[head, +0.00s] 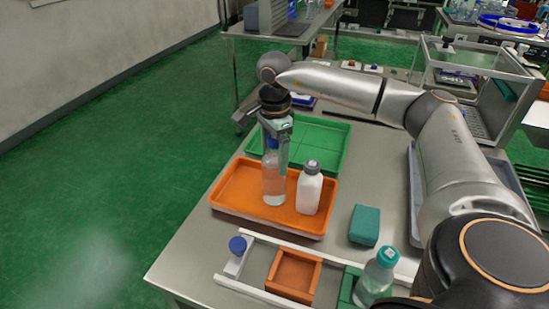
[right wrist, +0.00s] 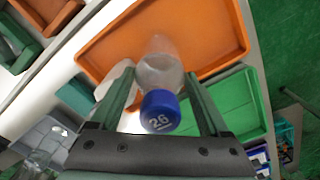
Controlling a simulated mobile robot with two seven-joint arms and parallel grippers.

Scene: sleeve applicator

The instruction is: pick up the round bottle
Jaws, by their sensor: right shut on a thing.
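The round bottle (head: 273,187) is clear with a blue cap and stands upright at the orange tray (head: 233,208). In the right wrist view the bottle (right wrist: 160,72) shows its blue cap marked 26 between the two green fingers. My right gripper (head: 277,158) comes down from above and is shut on this bottle near its upper part. I cannot tell whether its base touches the tray. A white bottle with a grey cap (head: 310,187) stands close to its right in the same tray. My left gripper is not in view.
An empty green tray (head: 325,142) lies behind the orange one. A teal block (head: 364,225) sits to the right. In front are a holder with a small blue-capped bottle (head: 237,250), an orange square compartment (head: 294,275) and a teal-capped bottle (head: 376,277).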

